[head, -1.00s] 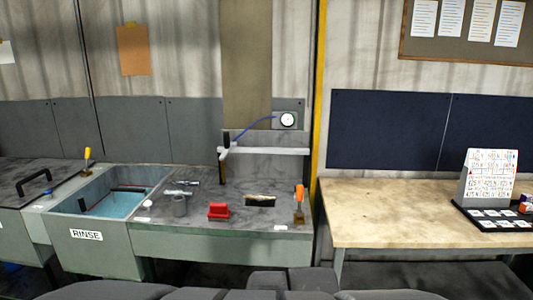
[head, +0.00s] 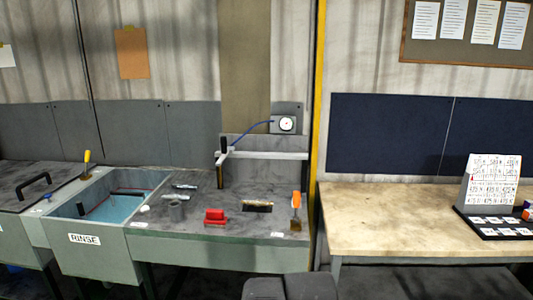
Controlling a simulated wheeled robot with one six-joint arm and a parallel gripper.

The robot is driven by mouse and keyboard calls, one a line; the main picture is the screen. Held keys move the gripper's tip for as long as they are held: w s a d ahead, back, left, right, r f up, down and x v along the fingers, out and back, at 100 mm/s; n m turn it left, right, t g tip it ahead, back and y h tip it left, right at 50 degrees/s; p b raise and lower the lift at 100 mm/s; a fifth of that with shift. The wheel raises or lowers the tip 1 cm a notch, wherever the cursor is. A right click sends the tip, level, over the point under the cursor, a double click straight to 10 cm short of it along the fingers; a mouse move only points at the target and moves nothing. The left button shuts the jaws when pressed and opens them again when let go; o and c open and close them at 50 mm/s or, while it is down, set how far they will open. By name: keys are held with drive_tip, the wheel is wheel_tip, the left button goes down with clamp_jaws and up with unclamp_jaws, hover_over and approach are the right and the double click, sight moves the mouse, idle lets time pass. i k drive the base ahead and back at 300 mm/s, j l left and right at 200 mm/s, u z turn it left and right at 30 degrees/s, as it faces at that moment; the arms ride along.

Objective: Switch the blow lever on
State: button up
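Two upright levers show in the head view. One has an orange handle (head: 296,200) and stands at the right front corner of the grey bench (head: 190,236). The other has a yellow handle (head: 87,156) and stands at the back left of the rinse tank (head: 98,242). No readable label tells which one is the blow lever. My gripper is not in view. Only dark grey parts of my own body show at the bottom, well below the bench.
A frame with a bar (head: 265,155) and a gauge (head: 286,124) stand behind. A wooden table (head: 420,215) is at right, beyond a yellow post (head: 316,110).

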sight(295, 194)
drive_tip(key=i+j+u, duration=0.15)
drive_tip(key=i, duration=0.4)
drive_tip(key=i+j+u, duration=0.15)
drive_tip(key=i, duration=0.45)
drive_tip(key=j, duration=0.1)
